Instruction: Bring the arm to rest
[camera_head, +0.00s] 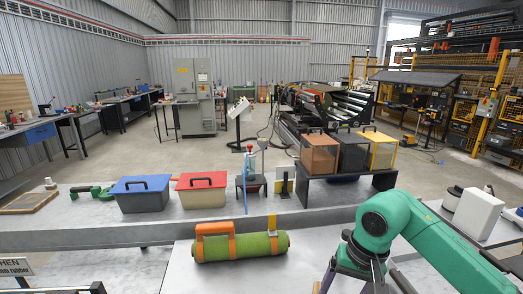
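My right arm comes in from the lower right as a green link, bends at a rounded joint, and runs down out of the frame; its gripper is not visible. My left arm and gripper cannot be made out. A green roll (256,246) with orange bands and an orange handle (214,228) lies on its side on the near grey table (210,276), left of my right arm and apart from it. A small yellow piece (271,222) stands up behind the roll's right part.
A long grey bench (90,222) crosses behind the near table. It bears a blue-lidded box (142,195), a red-lidded box (202,190) and green tools (92,192). Orange, black and yellow boxes (320,154) stand on a dark raised stand (345,183). A white container (477,214) stands at right.

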